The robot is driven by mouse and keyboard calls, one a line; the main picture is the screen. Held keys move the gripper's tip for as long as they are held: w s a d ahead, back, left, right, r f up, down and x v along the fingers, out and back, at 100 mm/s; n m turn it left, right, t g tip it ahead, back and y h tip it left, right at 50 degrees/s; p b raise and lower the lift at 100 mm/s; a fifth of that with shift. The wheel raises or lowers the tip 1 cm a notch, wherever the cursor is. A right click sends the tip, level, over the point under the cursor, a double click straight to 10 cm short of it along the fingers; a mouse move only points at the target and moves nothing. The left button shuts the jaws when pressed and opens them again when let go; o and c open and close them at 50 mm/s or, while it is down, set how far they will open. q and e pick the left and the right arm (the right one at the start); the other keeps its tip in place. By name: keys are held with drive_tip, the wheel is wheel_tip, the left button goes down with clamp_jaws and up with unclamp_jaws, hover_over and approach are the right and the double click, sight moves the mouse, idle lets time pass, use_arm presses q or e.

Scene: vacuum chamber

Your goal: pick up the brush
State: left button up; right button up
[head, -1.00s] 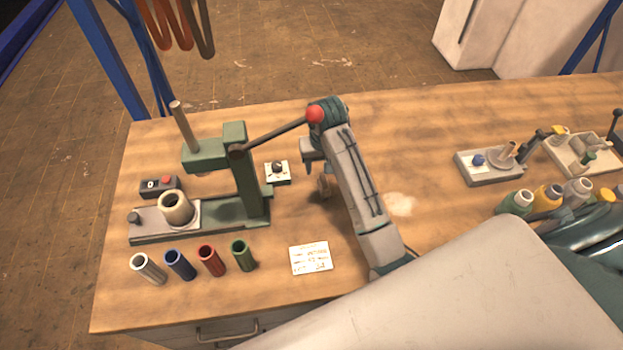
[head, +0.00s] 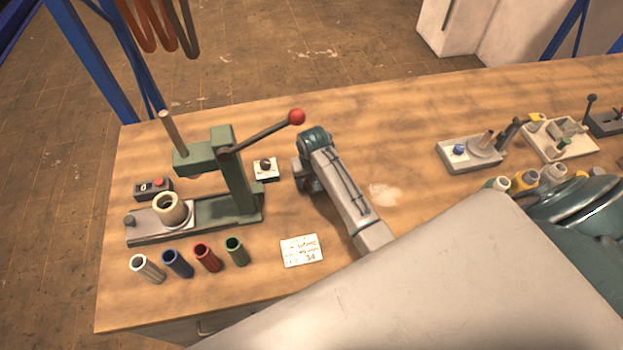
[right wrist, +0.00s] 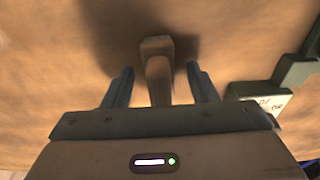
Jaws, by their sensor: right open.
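In the right wrist view a pale tan upright piece, seemingly the brush (right wrist: 156,44), stands between the two fingers of my right gripper (right wrist: 159,70). Gaps show on both sides of it, so the fingers are apart and not closed on it. In the head view my right gripper (head: 304,178) points down at the table, to the right of the green press. The brush is hidden behind my arm there. My left gripper does not show.
The green lever press (head: 238,180) with its red-knobbed lever (head: 296,117) stands close left of my right gripper. A small switch box (head: 266,169) sits between. Bare wooden table (head: 400,150) extends to the right.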

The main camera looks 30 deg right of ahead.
drive_tip(key=shift+c, duration=1.3)
drive_tip(key=c, duration=0.8)
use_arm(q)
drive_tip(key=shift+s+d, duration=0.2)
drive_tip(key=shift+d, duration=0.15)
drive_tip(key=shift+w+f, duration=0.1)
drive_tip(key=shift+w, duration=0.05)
use_arm(e)
drive_tip(key=shift+c, duration=0.2)
